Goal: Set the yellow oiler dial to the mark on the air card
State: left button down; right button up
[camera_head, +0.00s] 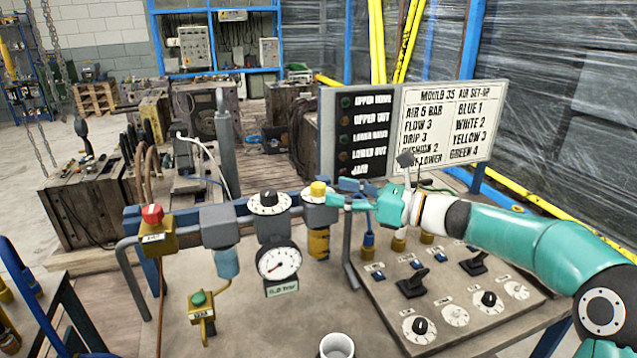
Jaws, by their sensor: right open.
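The yellow oiler dial (318,188) is a small yellow knob on a white scale plate, on top of a grey block in the air line. A yellow-and-grey oiler bowl (318,243) hangs below it. The white air card (447,120) stands behind the panel and reads "DRIP 3" and "YELLOW 3", among other lines. My right gripper (334,201) is open, with its teal fingertips just right of the yellow dial. I cannot tell whether they touch it. The dial's pointer and marks are too small to read. My left gripper is not in view.
A black dial (269,199) and a round gauge (278,263) are left of the oiler. A red-topped yellow valve (153,228) is further left. A sloping panel (450,300) with knobs and levers lies under my right arm. A white cup (337,346) stands at the front.

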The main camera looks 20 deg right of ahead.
aim_at(318, 185)
jog(key=shift+p+x, duration=0.35)
jog(key=shift+x, duration=2.45)
grip_shut()
